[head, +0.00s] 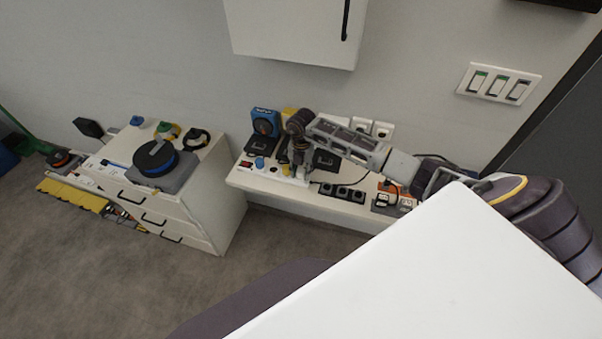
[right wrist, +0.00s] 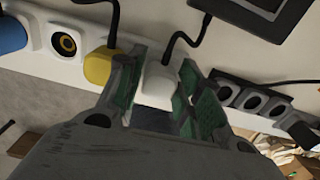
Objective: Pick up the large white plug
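The large white plug (right wrist: 157,88) shows in the right wrist view, with a black cord running up from it. It sits in line with a white power strip (right wrist: 70,72). My right gripper (right wrist: 160,80) has its green-padded fingers on either side of the plug, very close to it. Whether the pads press on it is hard to tell. In the head view my right gripper (head: 300,168) points down over the left part of the white shelf, and it hides the plug there. My left gripper is not in view.
A yellow plug (right wrist: 103,66) stands close beside the left finger, and a blue plug (right wrist: 10,36) is further left. Black sockets (right wrist: 250,100) lie to the right. The white shelf (head: 265,186) is crowded. A drawer cabinet (head: 190,215) stands to its left.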

